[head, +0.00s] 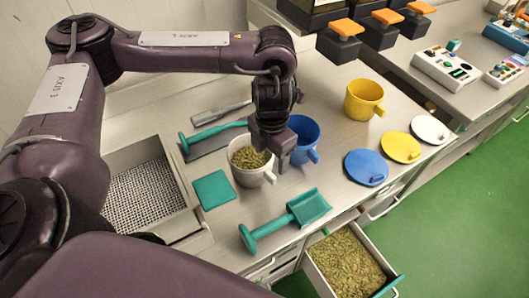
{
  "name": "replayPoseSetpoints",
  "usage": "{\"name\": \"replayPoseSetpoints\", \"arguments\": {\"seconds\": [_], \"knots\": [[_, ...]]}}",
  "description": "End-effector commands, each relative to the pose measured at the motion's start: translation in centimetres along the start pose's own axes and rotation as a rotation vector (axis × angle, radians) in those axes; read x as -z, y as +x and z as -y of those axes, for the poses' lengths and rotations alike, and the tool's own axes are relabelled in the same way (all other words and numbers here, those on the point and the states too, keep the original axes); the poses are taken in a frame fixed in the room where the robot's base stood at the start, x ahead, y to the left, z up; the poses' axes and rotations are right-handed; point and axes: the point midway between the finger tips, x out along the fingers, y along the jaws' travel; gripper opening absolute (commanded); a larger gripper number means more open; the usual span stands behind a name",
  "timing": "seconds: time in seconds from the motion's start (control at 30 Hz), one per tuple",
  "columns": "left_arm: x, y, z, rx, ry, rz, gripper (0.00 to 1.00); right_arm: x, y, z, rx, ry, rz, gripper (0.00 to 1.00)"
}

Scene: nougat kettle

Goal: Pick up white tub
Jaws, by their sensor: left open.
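The white tub (249,177) stands upright on the counter, filled with green-brown pieces. My left gripper (276,158) is open, pointing down at the tub's right rim. One finger shows on the right side of the rim, and the gripper body hides part of the tub's upper right edge. I cannot tell whether the fingers touch the tub. My right gripper is not in view.
A blue tub (304,138) stands close right of the gripper and a yellow tub (364,99) farther back. Blue (366,167), yellow (400,146) and white (430,129) lids lie right. A green scoop (309,207) lies in front, above an open drawer (347,265) of pieces.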

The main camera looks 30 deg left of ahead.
Motion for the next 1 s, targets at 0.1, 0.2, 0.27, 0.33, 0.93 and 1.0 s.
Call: {"name": "replayPoseSetpoints", "arguments": {"seconds": [0.1,0.2,0.27,0.33,0.93,1.0], "knots": [[0.2,1.4,-0.2,-0.002,-0.001,-0.010,0.66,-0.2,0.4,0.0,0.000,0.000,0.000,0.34],[0.2,2.1,-0.2,-0.001,-0.002,-0.008,0.66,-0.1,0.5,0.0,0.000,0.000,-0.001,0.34],[0.2,2.4,-0.2,-0.002,-0.002,-0.007,0.66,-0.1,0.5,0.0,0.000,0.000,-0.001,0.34],[0.3,2.9,-0.1,-0.001,-0.002,-0.008,0.66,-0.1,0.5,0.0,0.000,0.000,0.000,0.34],[0.4,7.4,-0.1,-0.003,-0.002,-0.004,0.66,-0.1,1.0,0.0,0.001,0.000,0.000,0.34],[0.4,7.4,-0.1,-0.002,-0.002,-0.004,0.66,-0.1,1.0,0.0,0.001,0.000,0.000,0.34]]}}
